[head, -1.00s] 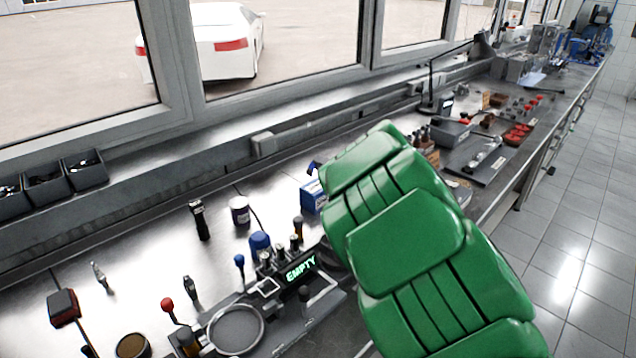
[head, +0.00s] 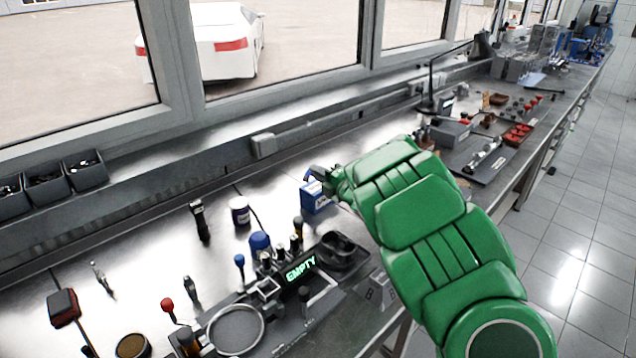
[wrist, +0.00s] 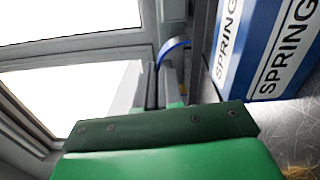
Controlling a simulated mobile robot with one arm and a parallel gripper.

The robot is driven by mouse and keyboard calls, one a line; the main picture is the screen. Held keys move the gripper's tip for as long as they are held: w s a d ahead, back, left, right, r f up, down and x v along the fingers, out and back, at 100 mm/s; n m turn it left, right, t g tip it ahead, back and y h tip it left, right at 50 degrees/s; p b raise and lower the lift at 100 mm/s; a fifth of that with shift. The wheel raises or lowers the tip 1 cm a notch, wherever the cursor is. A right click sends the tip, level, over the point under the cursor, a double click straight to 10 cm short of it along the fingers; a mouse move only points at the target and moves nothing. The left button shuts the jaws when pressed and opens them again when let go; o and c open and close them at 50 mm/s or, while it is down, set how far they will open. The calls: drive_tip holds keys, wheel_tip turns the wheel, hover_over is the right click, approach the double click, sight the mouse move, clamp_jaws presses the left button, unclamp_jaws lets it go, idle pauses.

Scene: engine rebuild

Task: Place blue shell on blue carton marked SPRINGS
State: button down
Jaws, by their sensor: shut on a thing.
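The blue carton marked SPRINGS (head: 316,200) stands on the bench in the head view. It fills the right of the wrist view (wrist: 262,48), with its white label facing the camera. My gripper (head: 318,175) is just above and beside the carton in the head view. In the wrist view my gripper (wrist: 166,75) is shut on the blue shell (wrist: 173,44), a thin curved piece at the fingertips, left of the carton. The shell also shows as a small blue bit in the head view (head: 308,175). Whether it touches the carton I cannot tell.
A white and blue tub (head: 240,211), a black torch-like tool (head: 200,220) and a blue-capped item (head: 259,243) stand left of the carton. A fixture with a lit EMPTY display (head: 300,269) is in front. The window sill (head: 200,150) runs behind.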

sight(318, 191)
drive_tip(key=shift+w+f, duration=0.25)
drive_tip(key=shift+f, duration=1.5)
drive_tip(key=shift+f, duration=0.15)
drive_tip(key=c, duration=1.3)
unclamp_jaws()
drive_tip(key=v, duration=1.2)
drive_tip(key=shift+r, duration=0.2)
drive_tip(key=shift+o, duration=0.3)
